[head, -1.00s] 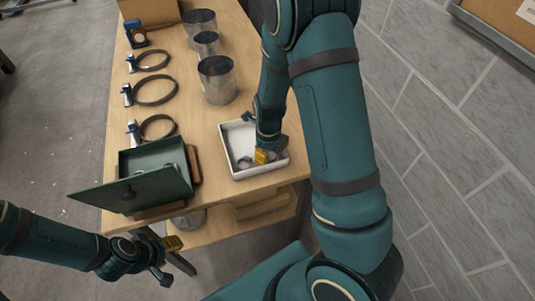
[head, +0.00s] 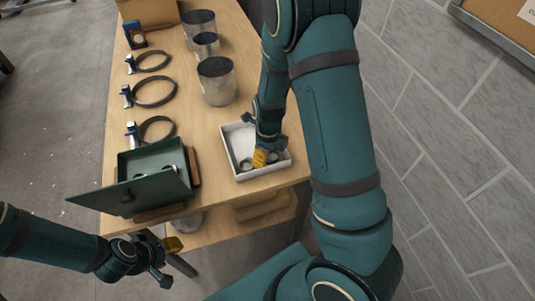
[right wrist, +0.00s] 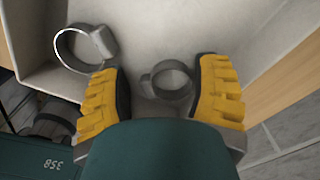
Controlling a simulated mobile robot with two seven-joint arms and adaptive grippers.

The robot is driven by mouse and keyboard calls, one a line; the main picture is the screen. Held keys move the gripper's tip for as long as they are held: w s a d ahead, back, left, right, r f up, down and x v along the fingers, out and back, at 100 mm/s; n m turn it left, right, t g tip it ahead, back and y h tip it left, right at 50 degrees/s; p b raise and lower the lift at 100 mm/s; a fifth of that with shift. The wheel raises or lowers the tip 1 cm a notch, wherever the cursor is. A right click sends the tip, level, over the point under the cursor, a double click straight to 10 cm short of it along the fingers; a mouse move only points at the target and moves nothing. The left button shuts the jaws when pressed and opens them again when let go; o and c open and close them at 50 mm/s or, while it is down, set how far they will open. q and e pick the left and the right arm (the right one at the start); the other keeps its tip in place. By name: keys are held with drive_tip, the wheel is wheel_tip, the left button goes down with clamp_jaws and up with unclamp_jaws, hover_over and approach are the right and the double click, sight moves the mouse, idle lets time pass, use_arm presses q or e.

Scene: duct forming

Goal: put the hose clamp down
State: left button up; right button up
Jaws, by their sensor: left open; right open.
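My right gripper (head: 261,157) reaches down into a white tray (head: 241,177) on the table. In the right wrist view its two yellow fingertips (right wrist: 162,95) are apart, so it is open. A small metal hose clamp (right wrist: 171,72) lies on the tray floor between the fingertips, with a gap on both sides. A second, larger hose clamp (right wrist: 80,50) lies left of it, close to the left fingertip. My left gripper (head: 161,252) is open and empty, off the table's front edge.
A green box with an open lid (head: 130,190) stands left of the tray. Three large dark ring clamps (head: 154,91) lie along the left side. Several metal ducts (head: 217,82) stand at the back. A wall is on the right.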

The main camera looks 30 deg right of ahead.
sight(269, 155)
use_arm(q)
drive_tip(key=r+p, duration=0.3)
drive_tip(key=r, duration=0.1)
drive_tip(key=shift+w+a, duration=0.1)
drive_tip(key=shift+w, duration=0.15)
use_arm(e)
wheel_tip(269, 155, up, 12)
drive_tip(key=shift+f, duration=0.15)
use_arm(q)
drive_tip(key=shift+s, duration=0.1)
use_arm(e)
drive_tip(key=shift+s+d, duration=0.1)
